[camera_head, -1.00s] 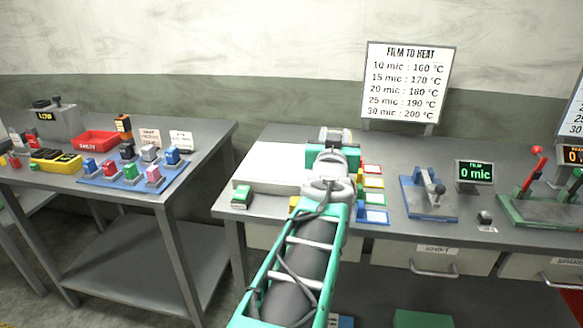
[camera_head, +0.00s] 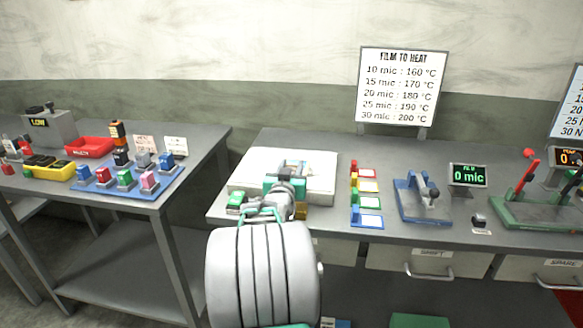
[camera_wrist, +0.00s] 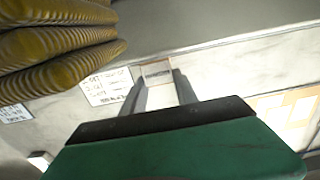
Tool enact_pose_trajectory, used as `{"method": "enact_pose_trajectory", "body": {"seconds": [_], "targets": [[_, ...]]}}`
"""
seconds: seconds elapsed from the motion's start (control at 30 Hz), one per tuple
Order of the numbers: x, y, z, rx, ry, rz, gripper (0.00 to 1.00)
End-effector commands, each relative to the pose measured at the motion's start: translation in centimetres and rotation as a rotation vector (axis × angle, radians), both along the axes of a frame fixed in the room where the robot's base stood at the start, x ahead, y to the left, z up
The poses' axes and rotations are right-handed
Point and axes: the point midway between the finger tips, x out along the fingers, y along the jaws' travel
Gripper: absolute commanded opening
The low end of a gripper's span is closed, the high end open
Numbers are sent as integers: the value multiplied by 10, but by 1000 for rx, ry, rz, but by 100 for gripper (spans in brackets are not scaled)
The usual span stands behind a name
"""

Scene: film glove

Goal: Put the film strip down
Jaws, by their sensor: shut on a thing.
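My gripper (camera_head: 291,172) is over the white slab on the middle table in the head view, with my arm reaching in from below. In the wrist view my gripper's two grey fingers (camera_wrist: 158,84) are closed on a small pale, see-through piece, the film strip (camera_wrist: 157,70). The strip shows between the fingertips against a pale surface. I cannot tell whether it touches that surface. In the head view the strip is too small to make out clearly.
The white slab (camera_head: 320,190) has a small green block (camera_head: 236,202) at its front left. Coloured-edged cards (camera_head: 368,200) lie to its right, then a blue device (camera_head: 418,198) and a display reading 0 mic (camera_head: 468,175). A second table (camera_head: 150,190) stands left.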

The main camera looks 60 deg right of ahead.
Motion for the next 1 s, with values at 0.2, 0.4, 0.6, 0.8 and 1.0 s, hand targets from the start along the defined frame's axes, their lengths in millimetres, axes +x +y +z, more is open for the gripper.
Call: {"method": "enact_pose_trajectory", "body": {"seconds": [0.2, 0.4, 0.6, 0.8, 1.0], "targets": [[0, 0, 0, -1, 0, 0, 0], [0, 0, -1, -1, 0, 0, 44], [0, 0, -1, 0, 0, 0, 57], [0, 0, 0, 0, 0, 0, 57], [-8, 21, 2, -2, -1, 2, 57]]}}
